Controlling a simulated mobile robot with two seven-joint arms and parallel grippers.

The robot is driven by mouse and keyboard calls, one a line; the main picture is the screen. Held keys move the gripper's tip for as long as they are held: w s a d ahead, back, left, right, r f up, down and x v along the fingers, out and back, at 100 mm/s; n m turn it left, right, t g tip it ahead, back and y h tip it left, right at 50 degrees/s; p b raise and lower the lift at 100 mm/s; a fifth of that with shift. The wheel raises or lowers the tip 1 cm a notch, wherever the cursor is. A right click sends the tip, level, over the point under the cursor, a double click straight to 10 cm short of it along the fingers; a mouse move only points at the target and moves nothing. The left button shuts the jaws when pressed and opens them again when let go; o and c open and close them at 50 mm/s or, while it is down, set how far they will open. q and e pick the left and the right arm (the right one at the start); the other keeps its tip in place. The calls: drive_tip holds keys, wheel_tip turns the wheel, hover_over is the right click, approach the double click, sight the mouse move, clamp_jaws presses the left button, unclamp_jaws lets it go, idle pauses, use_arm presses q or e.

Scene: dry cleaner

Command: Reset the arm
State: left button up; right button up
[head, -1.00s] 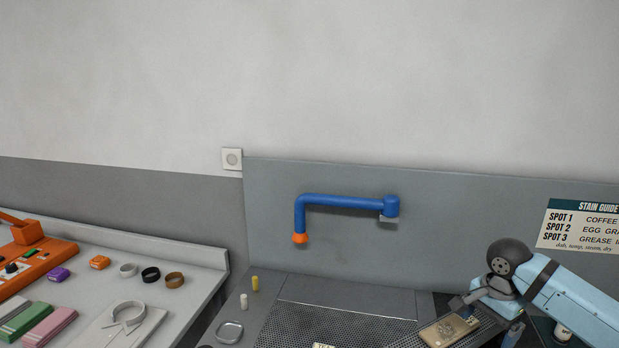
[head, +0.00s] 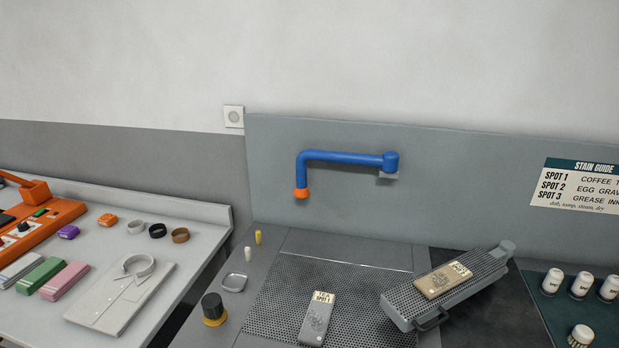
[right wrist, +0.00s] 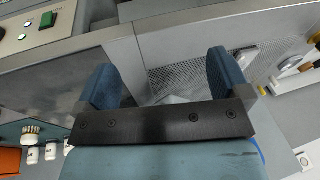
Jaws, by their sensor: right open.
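A blue swing arm (head: 345,157) with an orange tip (head: 302,193) is fixed to the grey wall panel in the head view. Its tip points down, above the back left of the perforated board (head: 270,310). My right gripper (right wrist: 165,82) shows in the right wrist view with its two blue fingers spread and nothing between them. It is over the worktop, with perforated metal beyond the fingers. Neither of my arms shows in the head view. My left gripper is out of sight.
A tilted grey perforated block (head: 400,308) carries a beige SPOT card (head: 443,280). Another SPOT card (head: 316,318) lies on the board. White bottles (head: 580,285) stand at right. A folded shirt (head: 120,295) and an orange machine (head: 40,225) are at left.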

drive_tip(key=s+d+n+t+h, duration=0.1)
drive_tip(key=s+d+n, duration=0.1)
drive_tip(key=s, duration=0.5)
drive_tip(key=s+d+n+h, duration=0.1)
drive_tip(key=s+d+n, duration=0.15)
drive_tip(key=s, duration=0.55)
drive_tip(key=w+a+f+t+y, duration=0.1)
drive_tip(key=w+a+f+t, duration=0.2)
drive_tip(key=f, duration=0.3)
drive_tip(key=w+a+f+t+y, duration=0.2)
drive_tip(key=a+f+t, duration=0.1)
drive_tip(key=f, duration=0.4)
drive_tip(key=shift+w+t, duration=0.4)
drive_tip(key=shift+t, duration=0.4)
